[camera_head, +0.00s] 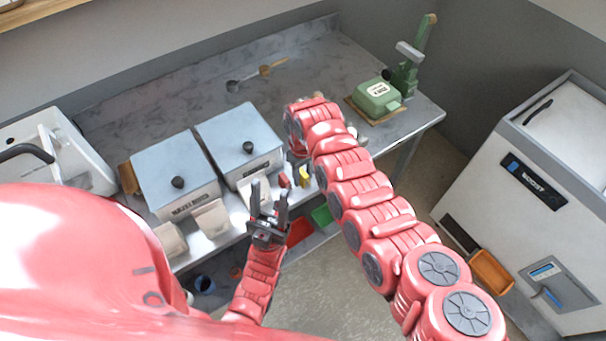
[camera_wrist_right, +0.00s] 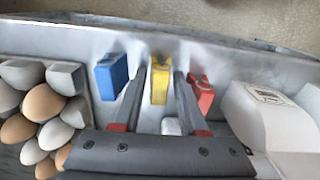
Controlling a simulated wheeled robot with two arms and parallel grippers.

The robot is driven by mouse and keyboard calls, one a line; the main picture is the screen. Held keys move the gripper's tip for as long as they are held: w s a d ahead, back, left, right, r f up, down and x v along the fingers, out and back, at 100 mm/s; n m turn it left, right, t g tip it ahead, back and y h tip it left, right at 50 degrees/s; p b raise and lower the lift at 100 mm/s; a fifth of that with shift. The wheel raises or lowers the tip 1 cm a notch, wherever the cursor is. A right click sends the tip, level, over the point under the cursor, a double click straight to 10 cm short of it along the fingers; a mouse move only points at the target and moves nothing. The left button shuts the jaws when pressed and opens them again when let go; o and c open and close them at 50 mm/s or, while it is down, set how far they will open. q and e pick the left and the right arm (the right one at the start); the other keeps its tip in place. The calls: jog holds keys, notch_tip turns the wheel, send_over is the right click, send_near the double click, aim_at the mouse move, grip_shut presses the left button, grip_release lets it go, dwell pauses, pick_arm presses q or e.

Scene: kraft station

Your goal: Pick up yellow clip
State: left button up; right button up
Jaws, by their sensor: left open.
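The yellow clip (camera_wrist_right: 160,80) stands upright on the grey surface in the right wrist view, between a blue clip (camera_wrist_right: 111,77) on the left and a red clip (camera_wrist_right: 201,94) on the right. My right gripper (camera_wrist_right: 161,98) is open, with its fingers on either side of the yellow clip and a gap to each. My left gripper (camera_head: 268,195) is open and empty in front of the counter.
Eggs (camera_wrist_right: 45,103) lie left of the clips and a white box (camera_wrist_right: 265,115) stands right. Two lidded steel boxes (camera_head: 177,168) (camera_head: 238,133) stand on the counter. A green press (camera_head: 409,68) and green case (camera_head: 379,95) are at its right end. The counter's back middle is mostly clear.

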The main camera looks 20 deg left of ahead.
grip_shut()
jog(key=shift+r, duration=0.1)
